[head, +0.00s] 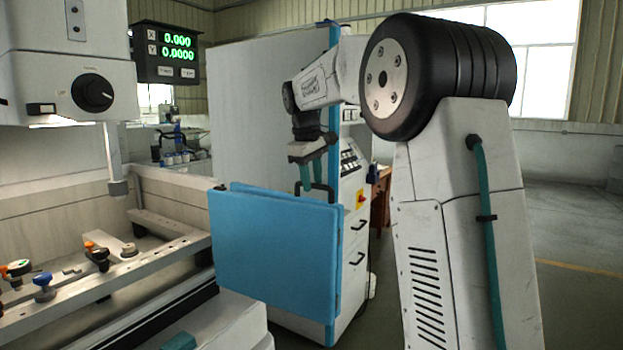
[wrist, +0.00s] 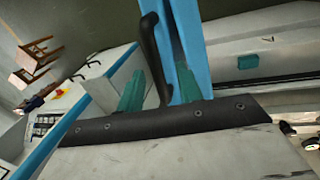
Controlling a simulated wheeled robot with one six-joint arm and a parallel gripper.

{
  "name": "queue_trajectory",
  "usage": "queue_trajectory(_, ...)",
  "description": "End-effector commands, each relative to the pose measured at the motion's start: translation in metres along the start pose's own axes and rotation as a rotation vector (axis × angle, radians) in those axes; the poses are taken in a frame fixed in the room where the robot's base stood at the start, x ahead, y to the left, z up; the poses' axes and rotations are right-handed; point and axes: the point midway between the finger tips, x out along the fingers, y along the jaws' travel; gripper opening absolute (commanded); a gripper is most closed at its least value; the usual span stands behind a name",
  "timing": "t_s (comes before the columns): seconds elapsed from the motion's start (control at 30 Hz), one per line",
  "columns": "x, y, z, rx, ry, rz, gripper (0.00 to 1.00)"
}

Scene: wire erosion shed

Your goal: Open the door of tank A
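The blue door (head: 270,255) stands upright at the right end of the machine's work tank. No label naming tank A is legible. A black bar handle (head: 322,190) is at the door's upper right, and it also shows in the wrist view (wrist: 152,50). My gripper (head: 314,178) is at the handle, pointing down, with teal fingers. In the wrist view my gripper (wrist: 160,88) has its fingers apart, one on each side of the handle. Gaps show between the handle and both fingers, so it is not clamped. The door's blue edge (wrist: 188,30) runs behind the right finger.
A light cabinet with a control panel (head: 350,160) stands behind the door. The machine head (head: 60,75) and a display (head: 165,52) are at the left. Clamps sit on the tank rail (head: 140,270). Open floor (head: 585,270) lies at the right. A wooden stool (wrist: 35,55) is farther off.

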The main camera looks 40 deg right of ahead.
Motion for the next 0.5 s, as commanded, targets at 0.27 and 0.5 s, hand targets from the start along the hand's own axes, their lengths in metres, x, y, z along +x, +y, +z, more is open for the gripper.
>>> queue_trajectory(0.27,-0.009,0.000,-0.001,-0.001,0.000,0.001,0.36)
queue_trajectory(0.5,-0.050,0.000,-0.001,0.000,0.002,0.002,0.36)
